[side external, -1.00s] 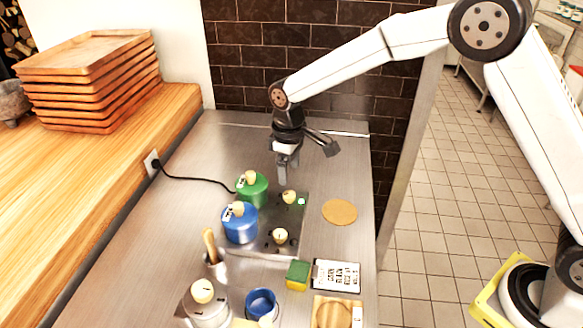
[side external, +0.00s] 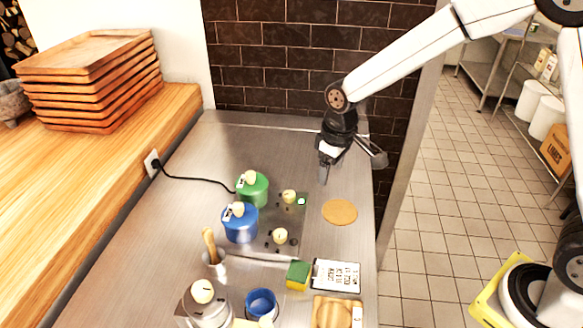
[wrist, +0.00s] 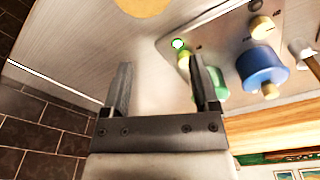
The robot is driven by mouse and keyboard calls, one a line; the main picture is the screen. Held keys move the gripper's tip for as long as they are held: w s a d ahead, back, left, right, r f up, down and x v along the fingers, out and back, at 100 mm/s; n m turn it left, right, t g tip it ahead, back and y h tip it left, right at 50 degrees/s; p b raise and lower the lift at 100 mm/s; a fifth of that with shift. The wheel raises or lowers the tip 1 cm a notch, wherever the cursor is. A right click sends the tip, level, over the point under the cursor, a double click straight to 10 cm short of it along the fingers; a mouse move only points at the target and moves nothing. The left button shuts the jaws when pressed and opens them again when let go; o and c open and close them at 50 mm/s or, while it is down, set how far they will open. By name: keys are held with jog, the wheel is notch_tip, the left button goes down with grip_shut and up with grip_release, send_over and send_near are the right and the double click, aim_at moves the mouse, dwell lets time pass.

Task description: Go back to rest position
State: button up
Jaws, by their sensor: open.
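My gripper (side external: 324,173) is above the back right part of the steel counter, near the dark brick wall. In the wrist view my gripper (wrist: 163,88) has its two fingers apart with nothing between them. A green pot (side external: 253,190) and a blue pot (side external: 240,224), each with a pale knob, stand on the left side of a hob panel (side external: 262,247). The blue pot also shows in the wrist view (wrist: 262,68). The green pot is partly hidden behind a finger there. A round tan disc (side external: 340,212) lies on the counter below and in front of my gripper.
Knobs (side external: 280,236) and a lit green light (side external: 302,201) are on the panel. A sponge (side external: 298,274), a white card (side external: 336,275), a blue cup (side external: 261,303) and a steel pot (side external: 208,305) stand in front. Stacked wooden trays (side external: 90,85) are at left. The back counter is clear.

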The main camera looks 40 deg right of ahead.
jog(key=s+d+m+t, duration=0.1)
jog(key=s+d+m, duration=0.2)
jog(key=s, duration=1.2)
jog(key=d+f, duration=0.1)
jog(key=d, duration=0.2)
jog(key=shift+d+m+t, duration=0.15)
jog(key=shift+m+t, duration=0.15)
